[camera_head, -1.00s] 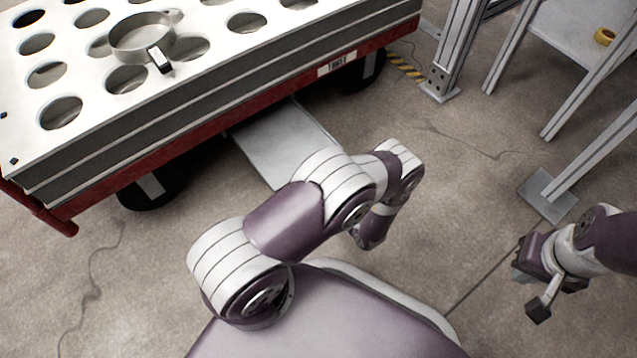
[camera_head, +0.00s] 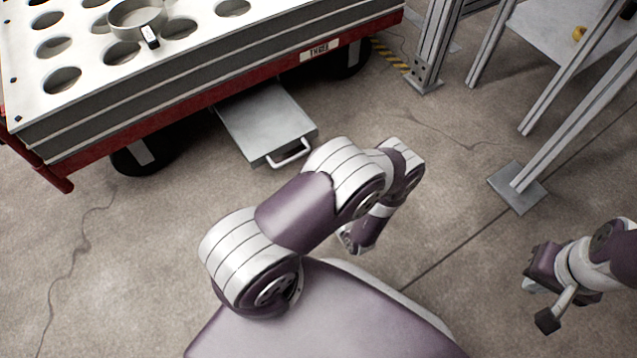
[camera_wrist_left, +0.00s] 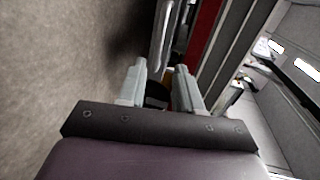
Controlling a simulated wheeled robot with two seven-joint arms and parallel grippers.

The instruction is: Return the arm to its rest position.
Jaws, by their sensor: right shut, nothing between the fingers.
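My left arm (camera_head: 300,215) is folded in the middle of the head view, above the floor and in front of the cart. Its gripper is mostly hidden behind the arm there. In the left wrist view my left gripper (camera_wrist_left: 160,85) shows two pale fingers with a gap between them. A dark shape shows in the gap; I cannot tell what it is, and nothing is clearly gripped. My right gripper (camera_head: 546,320) is at the right edge of the head view, shut and empty, over bare floor.
A red cart (camera_head: 200,115) with a white top full of round holes stands at upper left; a grey ring (camera_head: 135,18) sits on it. A metal frame foot (camera_head: 517,188) stands at right. Floor between is clear.

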